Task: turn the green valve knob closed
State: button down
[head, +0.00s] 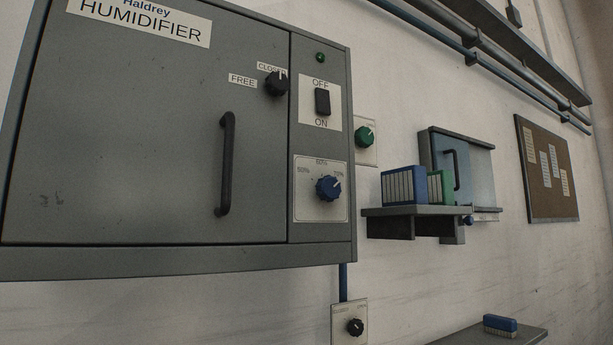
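The green valve knob (365,137) is on a small pale plate (364,153) on the wall, just right of the humidifier cabinet (150,140). A light pointer mark shows on the knob, towards its upper right. The lettering on its plate is too small to read, and the plate's left side is partly hidden by the cabinet. My gripper is not in view.
The cabinet carries a black latch knob (277,84), a switch (322,102), a blue dial (328,188) and a handle (226,163). A shelf (415,211) with blue and green boxes juts out at right. A lower plate holds a black knob (355,327).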

aim_at(364, 137)
jog(key=u, duration=1.65)
jog(key=k, duration=0.8)
jog(key=z, duration=1.3)
jog(key=i, duration=0.5)
jog(key=u, duration=0.05)
